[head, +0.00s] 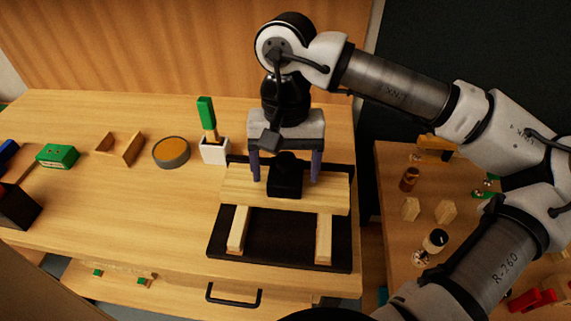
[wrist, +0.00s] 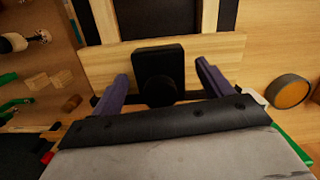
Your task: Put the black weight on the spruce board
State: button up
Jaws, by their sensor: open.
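The black weight (head: 286,177) is a dark block with a knob, standing on the pale spruce board (head: 330,194). In the wrist view the black weight (wrist: 158,66) shows between my fingers, with the spruce board (wrist: 100,66) beneath it. The board lies across two light wooden strips over a black mat (head: 280,241). My gripper (head: 285,178) is open, pointing down, with one purple finger on each side of the weight. The wrist view of my gripper (wrist: 162,75) shows gaps between the fingers and the weight. I cannot tell whether the fingertips touch the board.
Left of the board stand a white holder (head: 214,150) with a green-handled tool, a round tin (head: 171,152), a small wooden tray (head: 119,150) and a green box (head: 58,156). A side table (head: 390,220) with small parts stands right.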

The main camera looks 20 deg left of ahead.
aim_at(286, 153)
notch_tip(286, 153, up, 12)
jog(key=w+b, duration=0.1)
jog(key=shift+w+a, duration=0.15)
jog(key=shift+a, duration=0.1)
dwell(0.5)
